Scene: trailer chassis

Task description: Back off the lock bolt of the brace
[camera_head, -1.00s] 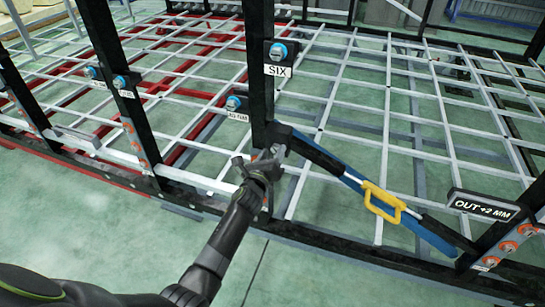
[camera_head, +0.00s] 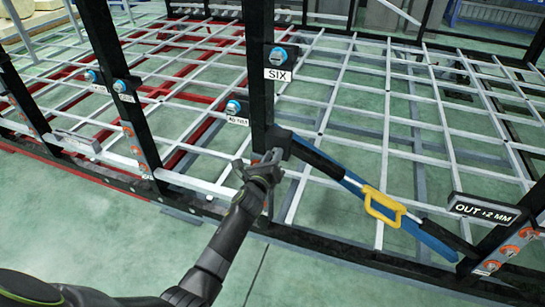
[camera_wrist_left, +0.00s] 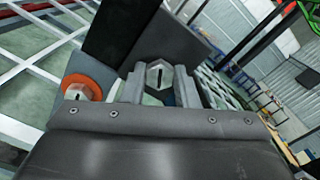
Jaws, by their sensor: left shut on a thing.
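The brace (camera_head: 337,170) is a black and blue bar with a yellow handle (camera_head: 383,204). It slopes from a dark block (camera_head: 280,139) on the black post down to the lower right. My left gripper (camera_head: 270,158) is at the foot of the post, just below that block. In the left wrist view its two fingers (camera_wrist_left: 162,88) stand either side of a silver hex bolt head (camera_wrist_left: 160,73) with a dark slot, and are shut on it. I take this as the lock bolt; its shank is hidden. My right gripper is not in view.
A black display (camera_head: 483,208) reads "OUT +2 MM" by the right post. A "SIX" label (camera_head: 278,75) sits on the middle post under a blue-ringed bolt. An orange-ringed bolt (camera_wrist_left: 82,88) is close left of my fingers. Pale grid bars and black rails surround the gripper.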

